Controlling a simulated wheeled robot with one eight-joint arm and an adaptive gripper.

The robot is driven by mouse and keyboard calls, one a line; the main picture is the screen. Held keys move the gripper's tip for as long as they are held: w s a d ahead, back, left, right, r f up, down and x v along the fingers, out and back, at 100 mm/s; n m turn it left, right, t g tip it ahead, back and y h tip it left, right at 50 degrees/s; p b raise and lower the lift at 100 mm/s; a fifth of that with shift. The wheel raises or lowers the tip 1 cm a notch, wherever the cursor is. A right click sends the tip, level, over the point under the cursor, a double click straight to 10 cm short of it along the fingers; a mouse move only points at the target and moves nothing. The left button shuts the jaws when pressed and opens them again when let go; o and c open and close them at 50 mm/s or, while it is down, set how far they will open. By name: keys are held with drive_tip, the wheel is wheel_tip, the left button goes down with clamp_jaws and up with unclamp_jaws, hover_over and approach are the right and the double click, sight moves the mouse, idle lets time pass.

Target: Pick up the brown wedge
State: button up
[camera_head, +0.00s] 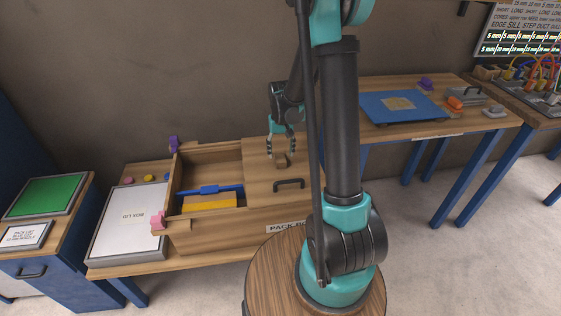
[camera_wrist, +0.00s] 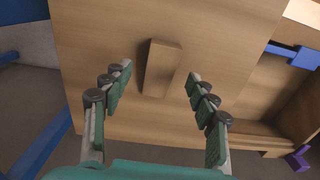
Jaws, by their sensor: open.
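The brown wedge (camera_wrist: 162,68) is a small block standing on the flat wooden lid in the wrist view, between my open fingers and a little beyond their tips. It also shows in the head view (camera_head: 281,161), small and partly covered by the fingers. My gripper (camera_head: 281,150) points down over the lid of the wooden box. In the wrist view my gripper (camera_wrist: 160,75) is open, with one finger on each side of the wedge and a gap on both sides. I see nothing held in it.
The wooden box (camera_head: 218,153) is partly open at the left, with a blue tool (camera_head: 210,189) and a yellow block (camera_head: 208,202) inside. A black handle (camera_head: 289,184) sits on the lid near the wedge. Pink (camera_head: 158,220) and purple (camera_head: 174,144) pieces stand at the box's left corners.

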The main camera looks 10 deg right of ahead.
sight(281, 158)
drive_tip(key=shift+w+f, duration=0.1)
drive_tip(key=shift+f, duration=1.45)
drive_tip(key=shift+c, duration=0.5)
drive_tip(key=c, duration=1.1)
drive_tip(key=shift+r, duration=0.1)
